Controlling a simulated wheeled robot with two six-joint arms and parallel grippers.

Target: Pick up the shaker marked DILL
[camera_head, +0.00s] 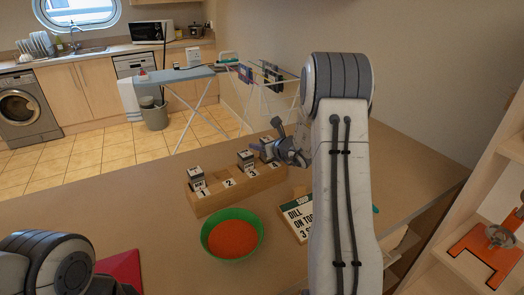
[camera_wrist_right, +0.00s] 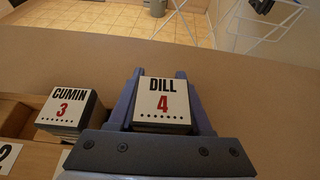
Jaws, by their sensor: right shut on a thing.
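The DILL shaker, with a white top marked DILL and a red 4, stands upright between the fingers of my right gripper (camera_wrist_right: 163,105) in the right wrist view; its top (camera_wrist_right: 164,99) faces the camera. In the head view the shaker (camera_head: 267,147) is at slot 4 of the wooden rack (camera_head: 225,194), partly hidden by my right gripper (camera_head: 279,146). The gripper is shut on it. I cannot tell whether its base is clear of the slot. My left arm shows at the lower left, but its gripper is out of view.
The CUMIN shaker (camera_wrist_right: 70,109) stands in slot 3, left of my right gripper. Another shaker (camera_head: 196,177) stands in slot 1; slot 2 looks empty. A green bowl (camera_head: 214,252) of orange-red contents and a soup card (camera_head: 297,217), partly behind my right arm, are in front.

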